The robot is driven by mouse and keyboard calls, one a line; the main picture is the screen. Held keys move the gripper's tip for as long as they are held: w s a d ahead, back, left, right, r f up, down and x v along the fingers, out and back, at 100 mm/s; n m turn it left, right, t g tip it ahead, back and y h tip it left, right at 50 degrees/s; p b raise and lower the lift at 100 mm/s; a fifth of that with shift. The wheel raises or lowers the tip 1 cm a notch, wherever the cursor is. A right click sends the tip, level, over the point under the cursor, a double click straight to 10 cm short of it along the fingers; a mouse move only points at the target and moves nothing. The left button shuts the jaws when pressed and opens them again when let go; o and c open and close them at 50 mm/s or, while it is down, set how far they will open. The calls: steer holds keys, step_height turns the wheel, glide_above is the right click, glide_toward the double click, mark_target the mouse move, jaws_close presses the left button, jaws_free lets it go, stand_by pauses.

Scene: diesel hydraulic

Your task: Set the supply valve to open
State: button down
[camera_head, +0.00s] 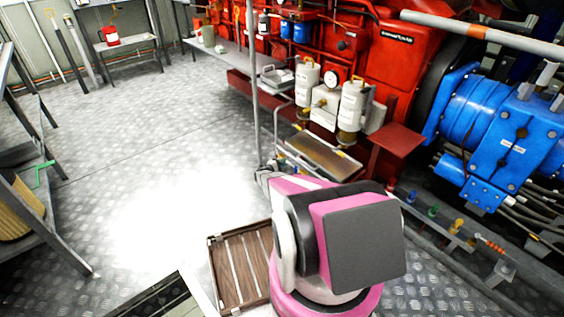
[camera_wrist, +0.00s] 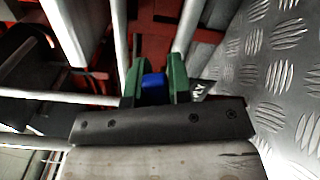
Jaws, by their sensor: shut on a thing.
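My gripper (camera_wrist: 155,70) shows in the wrist view with its two dark green fingers closed on a small blue piece (camera_wrist: 153,84). The piece looks like a valve handle, but most of it is hidden between the fingers, so I cannot tell its angle or whether it is the supply valve's. Pale pipes run close beside the fingers. In the head view my pink and grey arm reaches toward the low front of the red engine (camera_head: 385,65), and its far end hides the handle there.
A thin upright grey pole (camera_head: 253,90) stands close to my arm's far end. White canisters (camera_head: 352,105) and a tray (camera_head: 318,158) are beyond it. A wooden slatted panel (camera_head: 240,268) lies near my base. The floor (camera_head: 150,215) to the left is clear.

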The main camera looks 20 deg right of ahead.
steer(key=shift+s+f+m, duration=0.1)
steer(key=shift+f+m, duration=0.5)
steer(key=shift+m, duration=0.35)
steer(key=shift+s+f+m, duration=0.1)
steer(key=shift+f+m, duration=0.5)
steer(key=shift+m, duration=0.35)
steer(key=c, duration=1)
jaws_free()
steer(key=shift+c, duration=0.2)
steer(key=v, duration=1)
steer(key=shift+a, duration=0.35)
steer(key=shift+s, duration=0.15)
